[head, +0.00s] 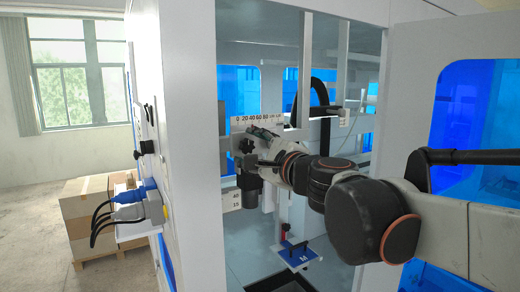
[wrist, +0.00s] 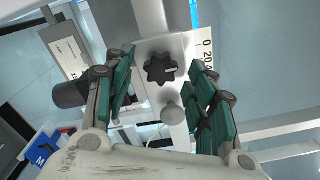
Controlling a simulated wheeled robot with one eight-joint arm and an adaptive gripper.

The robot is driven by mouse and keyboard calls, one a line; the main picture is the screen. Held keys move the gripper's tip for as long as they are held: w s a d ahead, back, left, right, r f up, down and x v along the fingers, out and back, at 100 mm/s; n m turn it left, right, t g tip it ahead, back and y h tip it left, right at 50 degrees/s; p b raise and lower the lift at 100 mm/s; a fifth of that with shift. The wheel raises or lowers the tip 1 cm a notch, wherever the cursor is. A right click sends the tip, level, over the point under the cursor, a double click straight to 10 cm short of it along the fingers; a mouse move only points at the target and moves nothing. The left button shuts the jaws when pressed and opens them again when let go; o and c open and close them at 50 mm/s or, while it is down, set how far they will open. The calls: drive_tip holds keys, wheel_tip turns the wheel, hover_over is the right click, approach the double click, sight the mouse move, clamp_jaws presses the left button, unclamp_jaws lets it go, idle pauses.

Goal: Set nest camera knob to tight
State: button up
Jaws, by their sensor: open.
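A round silver knob (wrist: 172,114) is on the same bracket, lower between the fingers. A black cylinder (wrist: 70,94), perhaps the camera, lies left of the left finger.
A numbered scale (head: 260,120) lies behind my gripper. A blue plate marked M (head: 297,254) is below. The white door (head: 402,70) stands at the right near my arm. The white front post (head: 190,120) bounds the opening's left side.

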drive_tip(key=v, duration=1)
drive_tip(key=shift+s+d, duration=0.2)
drive_tip(key=shift+s, duration=0.05)
drive_tip(key=shift+f, duration=0.1)
drive_tip(key=s+d+f+n+g+h+b, duration=0.15)
drive_tip(key=s+f+n+b, duration=0.35)
drive_tip(key=f, duration=0.6)
drive_tip(key=s+d+f+n+g+h+b, duration=0.1)
drive_tip(key=d+f+n+g+b, duration=0.1)
drive_tip(key=f+b, duration=0.75)
drive_tip(key=s+d+f+n+g+h+b, duration=0.1)
drive_tip(key=s+d+f+n+b, duration=0.2)
drive_tip(key=f, duration=1.1)
drive_tip(key=s+d+f+n+g+h+b, duration=0.1)
drive_tip(key=d+f+b, duration=0.3)
drive_tip(key=f, duration=0.4)
drive_tip(key=s+d+f+n+g+h+b, duration=0.1)
drive_tip(key=s+d+f+n+h+b, duration=0.2)
drive_tip(key=f, duration=0.6)
drive_tip(key=s+d+f+n+g+h+b, duration=0.1)
drive_tip(key=s+d+f+n+h+b, duration=0.1)
drive_tip(key=s+d+f+b, duration=0.2)
wheel_tip(320, 180, down, 4)
drive_tip(key=shift+d+f+n+b, duration=0.2)
drive_tip(key=shift+d+n+b, duration=0.1)
drive_tip(key=shift+d+b, duration=0.8)
